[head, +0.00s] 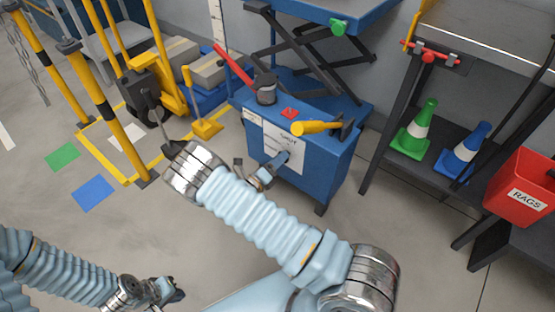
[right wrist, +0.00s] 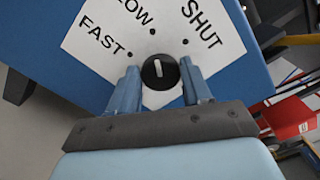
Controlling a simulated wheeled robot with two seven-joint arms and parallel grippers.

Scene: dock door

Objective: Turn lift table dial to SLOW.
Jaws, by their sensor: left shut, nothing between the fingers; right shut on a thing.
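The lift table cabinet (head: 335,165) is blue, with a white label plate on its front. In the right wrist view the label (right wrist: 95,50) reads FAST at left, SLOW at top, partly cut off, and SHUT at right, each with a black dot. The round black dial (right wrist: 150,84) has a white pointer line aimed up, towards the SLOW dot. My right gripper (right wrist: 161,74) is shut on the dial, one finger on each side. In the head view my right gripper (head: 284,160) is at the cabinet front, and the dial cannot be made out. My left gripper (head: 172,292) is shut and empty, low over the floor.
A red lever (head: 232,66) and a yellow-handled tool (head: 312,128) are on the cabinet top. Green (head: 415,132) and blue (head: 462,150) cones and a red RAGS bin (head: 524,190) stand at right. Yellow posts (head: 105,105) stand at left. The floor near my left gripper is clear.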

